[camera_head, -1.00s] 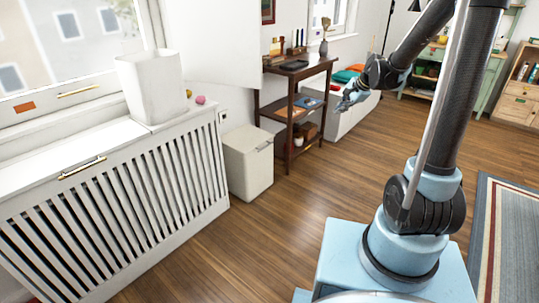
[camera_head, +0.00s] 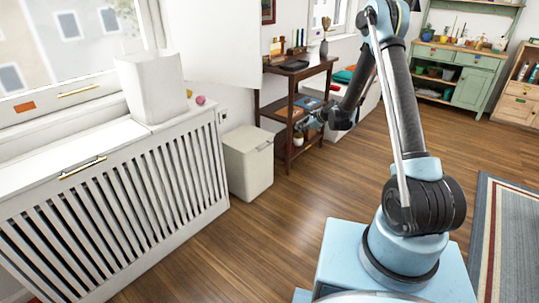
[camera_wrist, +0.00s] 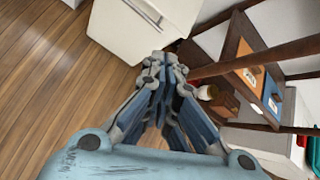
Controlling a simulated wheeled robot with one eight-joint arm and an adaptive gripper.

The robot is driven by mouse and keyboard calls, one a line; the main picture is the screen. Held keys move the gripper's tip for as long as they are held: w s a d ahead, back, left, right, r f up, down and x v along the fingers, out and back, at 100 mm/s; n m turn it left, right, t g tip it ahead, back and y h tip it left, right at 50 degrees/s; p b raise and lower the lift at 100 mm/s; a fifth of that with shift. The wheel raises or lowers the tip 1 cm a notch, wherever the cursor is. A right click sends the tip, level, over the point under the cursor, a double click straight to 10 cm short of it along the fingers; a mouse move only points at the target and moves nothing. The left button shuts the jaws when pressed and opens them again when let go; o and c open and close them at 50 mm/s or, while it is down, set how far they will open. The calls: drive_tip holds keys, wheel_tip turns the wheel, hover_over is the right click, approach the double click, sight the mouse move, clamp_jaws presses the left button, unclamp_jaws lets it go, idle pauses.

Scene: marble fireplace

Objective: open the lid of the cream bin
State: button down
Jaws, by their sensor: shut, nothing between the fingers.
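The cream bin (camera_head: 250,170) stands on the wooden floor between the radiator cover and the dark wooden shelf table. Its lid (camera_head: 248,139) lies flat and closed, with a small handle (camera_head: 265,145) at the lid's front edge. In the wrist view the bin (camera_wrist: 128,38) is at the top, tilted in the picture, with its handle near the top. My gripper (camera_head: 301,130) is to the right of the bin in the head view, in front of the shelf table and apart from the bin. In the wrist view my gripper (camera_wrist: 165,70) is shut and empty.
The dark shelf table (camera_head: 318,72) with books and small items stands close beyond my gripper. The white slatted radiator cover (camera_head: 130,195) is left of the bin. A striped rug (camera_head: 503,240) lies at right. The wooden floor (camera_head: 270,240) in front of the bin is clear.

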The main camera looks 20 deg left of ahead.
drive_tip(key=a+f+m+y, duration=0.1)
drive_tip(key=a+f+m, duration=0.15)
drive_tip(key=f, duration=0.35)
drive_tip(key=s+a+f+m, duration=0.1)
drive_tip(key=a+f, duration=0.3)
drive_tip(key=f, duration=0.3)
drive_tip(key=a+f+m+y, duration=0.1)
drive_tip(key=a+f+m, duration=0.15)
drive_tip(key=f, duration=0.35)
drive_tip(key=w+a+f, duration=0.1)
drive_tip(key=w+a, duration=0.2)
drive_tip(key=a, duration=0.6)
drive_tip(key=shift+w+f+n, duration=0.15)
drive_tip(key=shift+f+n, duration=0.15)
drive_tip(key=shift+w, duration=0.1)
drive_tip(key=shift+r, duration=0.1)
